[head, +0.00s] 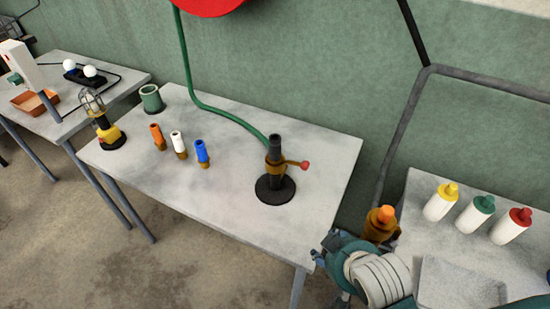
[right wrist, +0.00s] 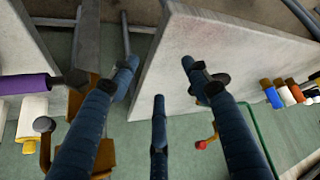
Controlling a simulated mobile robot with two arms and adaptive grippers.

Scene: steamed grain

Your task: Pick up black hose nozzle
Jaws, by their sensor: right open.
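The black hose nozzle (head: 275,146) stands upright at the top of a brass fitting (head: 274,168) with a red-tipped lever, above a round black base (head: 275,190) on the middle table (head: 225,195). The green hose (head: 215,110) runs down to this fitting. My right gripper (head: 328,246) is near the table's front right corner, to the right of and in front of the nozzle, apart from it. In the right wrist view its dark blue fingers (right wrist: 160,75) are spread and empty. There the red lever tip (right wrist: 201,145) shows; I cannot make out the black nozzle. My left gripper is not in view.
Orange (head: 157,136), white (head: 178,143) and blue (head: 202,152) nozzles stand left on the table, near a green cup (head: 151,98) and a yellow lantern (head: 108,132).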

